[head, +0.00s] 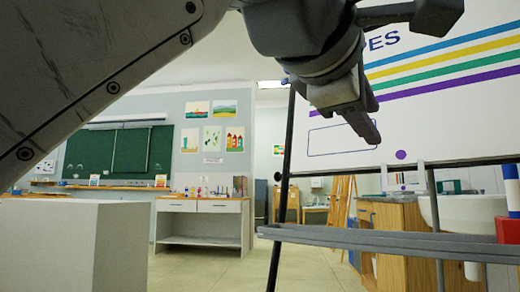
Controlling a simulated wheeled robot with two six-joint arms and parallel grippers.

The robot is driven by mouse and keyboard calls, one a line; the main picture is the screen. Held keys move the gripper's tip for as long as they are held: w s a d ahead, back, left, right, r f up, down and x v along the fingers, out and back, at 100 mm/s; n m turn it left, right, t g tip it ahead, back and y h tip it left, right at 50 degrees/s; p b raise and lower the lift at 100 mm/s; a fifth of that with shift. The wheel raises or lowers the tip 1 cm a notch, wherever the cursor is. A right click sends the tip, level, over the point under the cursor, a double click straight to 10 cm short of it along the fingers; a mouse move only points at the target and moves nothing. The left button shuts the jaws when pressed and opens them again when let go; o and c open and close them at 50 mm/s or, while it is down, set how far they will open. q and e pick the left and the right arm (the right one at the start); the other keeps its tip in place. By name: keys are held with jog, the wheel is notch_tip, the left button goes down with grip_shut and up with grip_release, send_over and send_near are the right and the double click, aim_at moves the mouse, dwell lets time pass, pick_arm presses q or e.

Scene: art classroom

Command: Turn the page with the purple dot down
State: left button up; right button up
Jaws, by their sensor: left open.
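A large white page (440,110) hangs on an easel at the right, with blue, yellow, green and purple stripes and part of a heading. The purple dot (401,155) is near the page's lower edge. My left gripper (370,130) is in front of the page, above and to the left of the dot. Its fingers point down to the right; it is open, with nothing seen between the fingers. The page's top and right side are out of view, and my arm hides part of its left side. My right gripper is not in view.
The easel's dark leg (284,180) and grey ledge (390,240) stand below the page. A white block (45,245) is at the lower left. A wooden cabinet (395,235) is behind the easel. Open floor (205,270) lies in the middle.

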pick_arm(q)
jog(key=shift+v, duration=2.25)
